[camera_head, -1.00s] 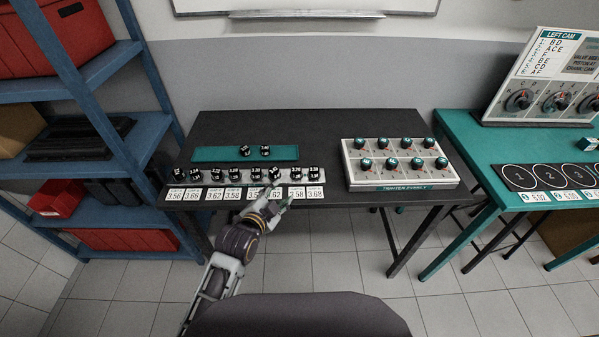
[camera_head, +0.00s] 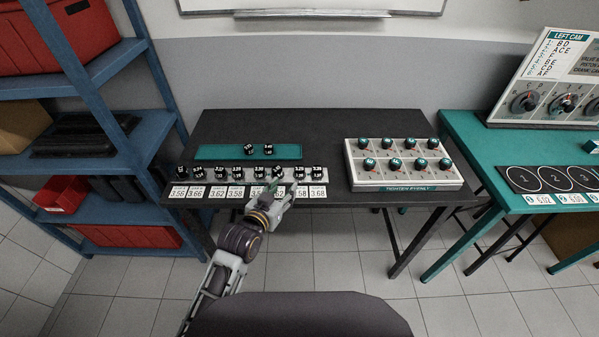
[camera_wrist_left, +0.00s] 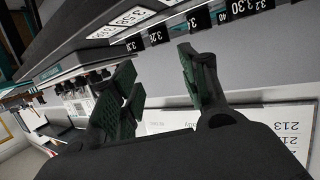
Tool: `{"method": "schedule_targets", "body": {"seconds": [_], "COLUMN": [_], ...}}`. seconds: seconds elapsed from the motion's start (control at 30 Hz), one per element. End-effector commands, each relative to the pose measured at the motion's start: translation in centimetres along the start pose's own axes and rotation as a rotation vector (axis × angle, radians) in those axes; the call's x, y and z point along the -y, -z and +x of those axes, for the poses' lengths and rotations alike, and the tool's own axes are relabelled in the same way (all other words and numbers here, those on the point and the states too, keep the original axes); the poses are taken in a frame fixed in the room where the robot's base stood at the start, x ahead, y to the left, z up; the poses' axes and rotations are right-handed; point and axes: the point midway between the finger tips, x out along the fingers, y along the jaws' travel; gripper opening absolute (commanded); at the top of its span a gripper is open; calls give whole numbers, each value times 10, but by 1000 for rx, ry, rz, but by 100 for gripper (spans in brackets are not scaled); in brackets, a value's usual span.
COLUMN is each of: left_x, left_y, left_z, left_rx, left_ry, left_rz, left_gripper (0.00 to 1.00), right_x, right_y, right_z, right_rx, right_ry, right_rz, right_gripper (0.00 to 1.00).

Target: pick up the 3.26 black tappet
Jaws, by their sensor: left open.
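Several black tappets (camera_head: 237,177) with white numbers stand in a row on a light strip along the front of the dark table. Two more black tappets (camera_head: 268,149) sit on the teal mat behind them. The numbers are too small to read in the head view, so I cannot tell which tappet is the 3.26. My left gripper (camera_head: 276,190) is open and empty at the front edge of the row, right of its middle. In the left wrist view its spread fingers (camera_wrist_left: 160,88) point toward the tilted row, where black tappets (camera_wrist_left: 198,18) show close ahead. My right gripper is out of view.
White number cards (camera_head: 216,191) line the front edge of the dark table (camera_head: 320,140). A panel with several knobs (camera_head: 405,182) stands at its right. A teal table (camera_head: 475,150) is farther right and a blue shelf (camera_head: 150,120) is at the left.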

Motion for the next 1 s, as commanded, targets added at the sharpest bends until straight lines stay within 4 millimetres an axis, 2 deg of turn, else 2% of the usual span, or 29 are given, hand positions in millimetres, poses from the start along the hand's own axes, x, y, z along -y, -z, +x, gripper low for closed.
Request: {"method": "schedule_targets", "body": {"seconds": [0.37, 0.83, 1.0], "left_x": [0, 0, 0], "left_y": [0, 0, 0], "left_z": [6, 50, 66], "left_rx": [-1, 0, 0], "left_ry": [0, 0, 0], "left_rz": [1, 2, 2], "left_gripper": [44, 44, 44], "right_x": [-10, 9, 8], "right_y": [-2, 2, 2], "right_z": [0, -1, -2], "right_rx": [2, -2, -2], "right_ry": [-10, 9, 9], "right_rz": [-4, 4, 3], "right_gripper": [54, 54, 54]}}
